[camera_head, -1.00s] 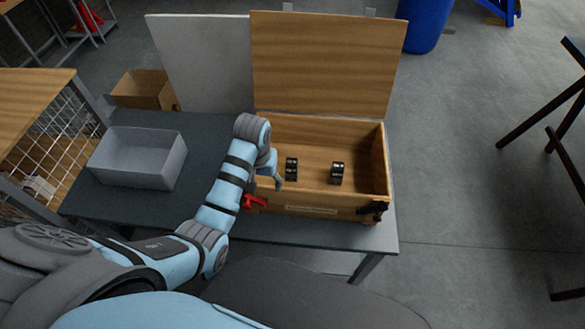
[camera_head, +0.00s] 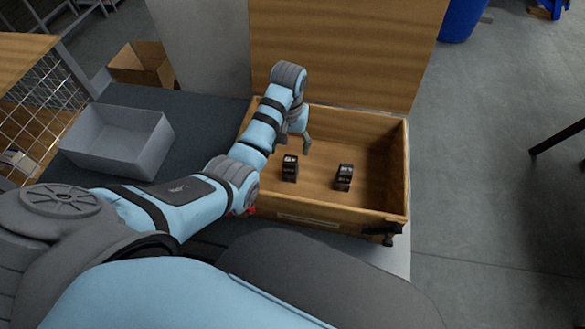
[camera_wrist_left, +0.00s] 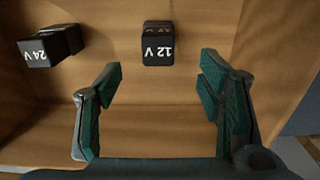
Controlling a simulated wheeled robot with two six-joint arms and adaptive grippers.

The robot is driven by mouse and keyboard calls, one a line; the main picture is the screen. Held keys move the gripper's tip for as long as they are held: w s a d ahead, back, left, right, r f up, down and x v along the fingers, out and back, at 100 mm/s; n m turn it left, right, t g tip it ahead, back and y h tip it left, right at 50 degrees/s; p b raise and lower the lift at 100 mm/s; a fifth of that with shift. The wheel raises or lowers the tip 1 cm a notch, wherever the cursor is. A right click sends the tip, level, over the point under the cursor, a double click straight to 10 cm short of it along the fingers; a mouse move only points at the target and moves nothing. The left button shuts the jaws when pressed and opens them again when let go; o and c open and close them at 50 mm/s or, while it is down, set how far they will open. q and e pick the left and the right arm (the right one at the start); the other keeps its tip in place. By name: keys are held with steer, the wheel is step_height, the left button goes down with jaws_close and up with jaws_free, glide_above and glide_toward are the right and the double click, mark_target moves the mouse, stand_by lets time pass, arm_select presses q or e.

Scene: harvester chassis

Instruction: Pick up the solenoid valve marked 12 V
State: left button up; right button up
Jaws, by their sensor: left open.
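The solenoid valve marked 12 V (camera_wrist_left: 158,45) is a small black block with white lettering, upside down in the left wrist view. It appears to be the left block (camera_head: 290,167) on the box floor in the head view. A similar valve marked 24 V (camera_wrist_left: 50,45) lies beyond the left finger; it appears to be the right block (camera_head: 344,177) in the head view. My left gripper (camera_head: 304,144) is inside the box, open and empty. In the left wrist view its fingers (camera_wrist_left: 162,80) are spread, with the 12 V valve ahead of the gap between them.
The open wooden box (camera_head: 392,215) has walls around the valves and a raised lid (camera_head: 345,50) behind. A grey bin (camera_head: 117,140) stands left on the dark table (camera_head: 195,125). A cardboard box (camera_head: 141,64) is farther back. Bare box floor lies around the valves.

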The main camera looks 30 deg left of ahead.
mark_target(290, 170)
arm_select(q)
steer(key=f+b, duration=0.2)
steer(key=f, duration=0.4)
steer(key=f+b, duration=0.2)
steer(key=f, duration=0.4)
steer(key=shift+s+d+f, duration=0.15)
steer(key=shift+s+f, duration=0.05)
steer(key=shift+r, duration=0.15)
jaws_close()
